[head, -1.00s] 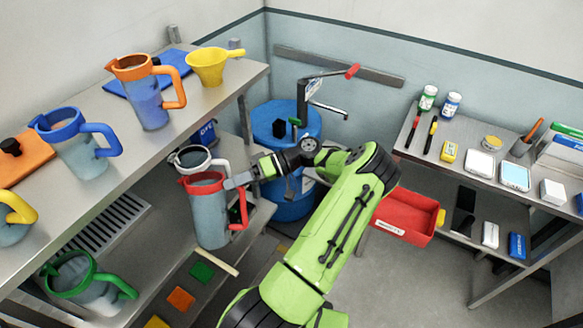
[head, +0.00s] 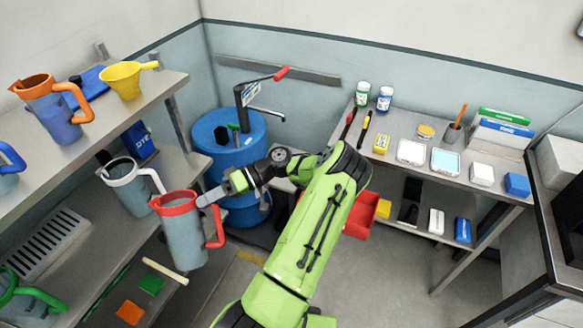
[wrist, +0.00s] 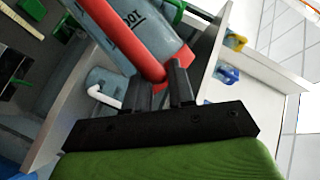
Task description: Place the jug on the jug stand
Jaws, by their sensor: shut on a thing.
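A grey jug with a red rim and handle (head: 184,240) hangs upright in my gripper (head: 206,198), clear of the shelves. The gripper is shut on its red upper part; I cannot tell whether on rim or handle. In the wrist view, the red part (wrist: 118,38) lies at the fingers (wrist: 158,85). A white-rimmed jug (head: 127,190) stands on the lower shelf, left of the held jug. A slotted grey grate (head: 42,243) lies on that shelf; I cannot tell whether it is the jug stand.
A green-rimmed jug (head: 28,302) is at lower left. A blue drum (head: 228,143) with a pump stands behind my arm. A red bin (head: 362,214) is to the right.

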